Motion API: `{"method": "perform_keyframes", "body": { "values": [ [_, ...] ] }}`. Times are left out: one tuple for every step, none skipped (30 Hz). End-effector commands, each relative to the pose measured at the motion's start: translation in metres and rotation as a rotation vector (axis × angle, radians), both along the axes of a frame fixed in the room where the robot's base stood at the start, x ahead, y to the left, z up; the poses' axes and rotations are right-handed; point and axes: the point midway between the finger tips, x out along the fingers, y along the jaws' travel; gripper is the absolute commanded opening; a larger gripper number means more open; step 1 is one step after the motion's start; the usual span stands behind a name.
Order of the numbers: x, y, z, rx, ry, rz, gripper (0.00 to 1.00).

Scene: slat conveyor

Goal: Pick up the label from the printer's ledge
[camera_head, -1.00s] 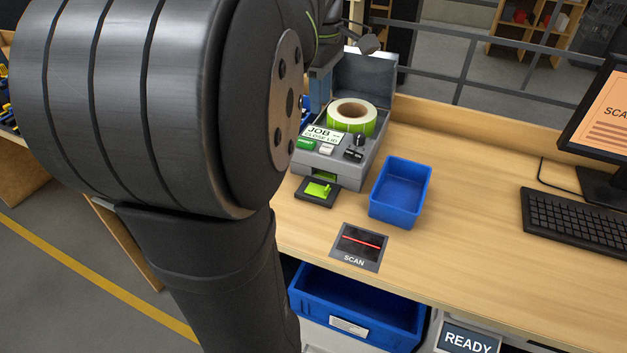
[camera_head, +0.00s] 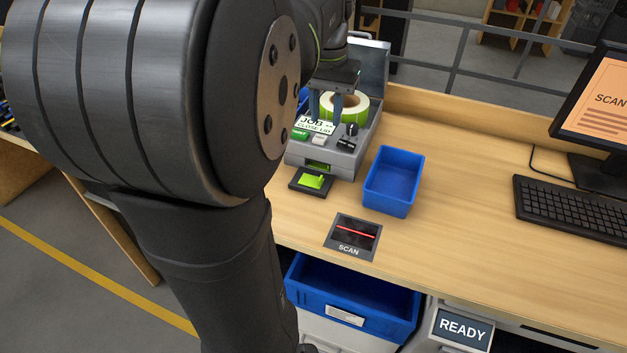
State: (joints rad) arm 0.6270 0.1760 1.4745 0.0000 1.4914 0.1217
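The label (camera_head: 313,181) is a small yellow-green piece lying on the black ledge (camera_head: 302,189) at the front of the grey printer (camera_head: 345,163). A raised bit of it shows. My gripper (camera_head: 326,112) points down above the printer body, in front of the label roll. Its two bluish fingers stand apart with nothing visible between them. It is above and behind the label, not touching it.
The printer's lid (camera_head: 371,66) is up, and a green-edged label roll (camera_head: 345,104) sits inside. A sign reading JOB and CLOSE LID (camera_head: 314,125) is on the printer. A blue bin (camera_head: 393,181) stands to the right. A SCAN pad (camera_head: 353,237) lies in front.

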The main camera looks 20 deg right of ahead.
Motion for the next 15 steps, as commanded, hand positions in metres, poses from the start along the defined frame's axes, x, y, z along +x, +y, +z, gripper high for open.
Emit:
{"method": "perform_keyframes", "body": {
  "values": [
    [0.0,0.0,-0.002,0.001,0.001,-0.022,0.3],
    [0.0,0.0,-0.003,0.001,0.001,-0.03,0.3],
    [-0.001,0.0,-0.006,0.001,0.001,-0.038,0.3],
    [-0.001,0.0,-0.01,0.001,0.001,-0.04,0.3],
    [-0.001,0.0,-0.014,0.002,0.002,-0.041,0.3],
    [-0.001,0.0,-0.021,0.002,0.004,-0.041,0.3],
    [-0.001,0.0,-0.027,0.002,0.004,-0.04,0.3],
    [-0.001,0.0,-0.034,0.003,0.005,-0.04,0.3],
    [-0.001,0.0,-0.043,0.003,0.004,-0.039,0.3],
    [-0.001,0.0,-0.05,0.003,0.004,-0.039,0.3],
    [-0.001,0.0,-0.056,0.003,0.004,-0.039,0.3],
    [-0.001,0.0,-0.065,0.003,0.004,-0.039,0.3],
    [-0.001,0.001,-0.072,0.003,0.004,-0.038,0.3],
    [-0.001,0.001,-0.078,0.003,0.004,-0.038,0.3],
    [-0.001,0.001,-0.087,0.003,0.004,-0.038,0.3]
  ]
}}
